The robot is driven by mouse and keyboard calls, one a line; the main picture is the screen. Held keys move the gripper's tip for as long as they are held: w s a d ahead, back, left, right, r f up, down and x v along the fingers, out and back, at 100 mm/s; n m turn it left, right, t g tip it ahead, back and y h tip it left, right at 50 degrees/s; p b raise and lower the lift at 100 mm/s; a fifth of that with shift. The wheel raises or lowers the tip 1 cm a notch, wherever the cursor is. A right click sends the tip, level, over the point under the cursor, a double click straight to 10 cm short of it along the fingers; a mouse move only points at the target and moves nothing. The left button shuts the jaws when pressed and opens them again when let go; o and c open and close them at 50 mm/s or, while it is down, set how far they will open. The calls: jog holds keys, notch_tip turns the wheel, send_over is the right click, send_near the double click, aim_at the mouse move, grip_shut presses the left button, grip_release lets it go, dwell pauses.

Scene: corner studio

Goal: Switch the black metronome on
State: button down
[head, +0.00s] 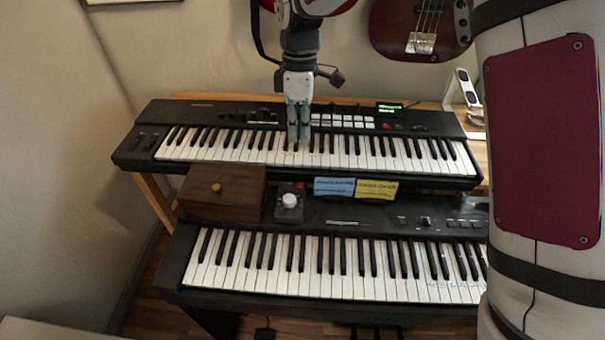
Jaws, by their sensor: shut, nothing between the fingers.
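A small black box with a round white knob and a small red part at its upper right, which looks like the black metronome (283,213), sits on the back of the lower keyboard. It is just right of a brown wooden box. My gripper (298,146) is shut and empty, pointing down in front of the upper keyboard's keys in the picture. It is above and slightly right of the metronome in the head view, apart from it. I cannot tell its exact height over the keys, nor the state of the metronome.
The brown wooden box (222,203) with an orange knob stands left of the metronome. A blue note (334,187) and a yellow note (376,190) are to its right. The upper keyboard (128,152) is behind, the lower keyboard (175,270) in front. A red guitar (395,25) hangs behind.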

aim_at(299, 192)
jog(key=shift+f, duration=0.1)
jog(key=f, duration=0.4)
jog(key=s+f, duration=0.1)
jog(key=f, duration=0.8)
jog(key=shift+s+f, duration=0.35)
jog(key=shift+s, duration=0.05)
jog(key=shift+s+f, duration=0.15)
jog(key=shift+f, duration=0.3)
